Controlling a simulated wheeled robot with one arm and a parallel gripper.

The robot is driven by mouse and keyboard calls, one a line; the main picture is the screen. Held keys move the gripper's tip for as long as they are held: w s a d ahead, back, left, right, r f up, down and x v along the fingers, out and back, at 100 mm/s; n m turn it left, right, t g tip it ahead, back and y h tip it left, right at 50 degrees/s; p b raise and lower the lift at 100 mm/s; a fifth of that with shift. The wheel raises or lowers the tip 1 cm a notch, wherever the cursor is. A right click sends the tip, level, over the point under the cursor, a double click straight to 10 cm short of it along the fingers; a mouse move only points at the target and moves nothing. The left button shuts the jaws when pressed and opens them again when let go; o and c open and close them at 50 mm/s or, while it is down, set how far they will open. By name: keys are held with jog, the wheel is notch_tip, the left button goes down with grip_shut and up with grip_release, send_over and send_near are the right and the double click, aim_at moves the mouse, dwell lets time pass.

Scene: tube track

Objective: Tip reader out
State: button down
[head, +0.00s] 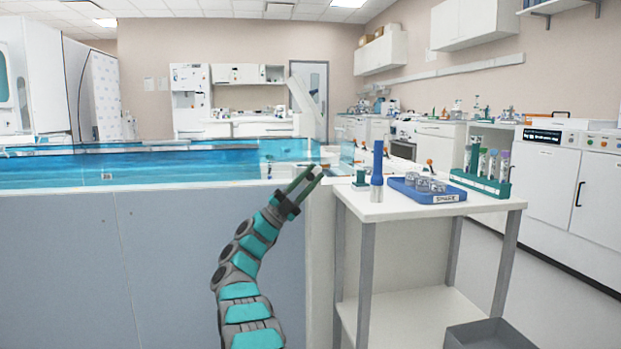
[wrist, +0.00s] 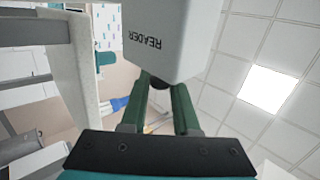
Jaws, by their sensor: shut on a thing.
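The reader (wrist: 175,40) is a pale box with its name upside down, large at the top of the wrist view. A dark round knob (wrist: 160,82) shows at its lower edge. My gripper (wrist: 162,92) has its green fingers on either side of this knob, shut on it. In the head view my gripper (head: 309,176) is at the right end of the long tank, just left of the white side table. I cannot make out the reader clearly in the head view; pale and see-through parts crowd the place behind my fingers.
A long blue-topped tank (head: 150,168) fills the left. The white side table (head: 450,208) holds a blue upright tool (head: 377,175), a blue tray (head: 428,191) of small dishes and a green tube rack (head: 482,184). A grey bin (head: 490,335) stands low at right.

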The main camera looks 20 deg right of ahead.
jog(key=c, duration=0.7)
grip_release()
jog(key=shift+o, duration=0.2)
jog(key=v, duration=0.7)
jog(key=shift+a+f, duration=0.3)
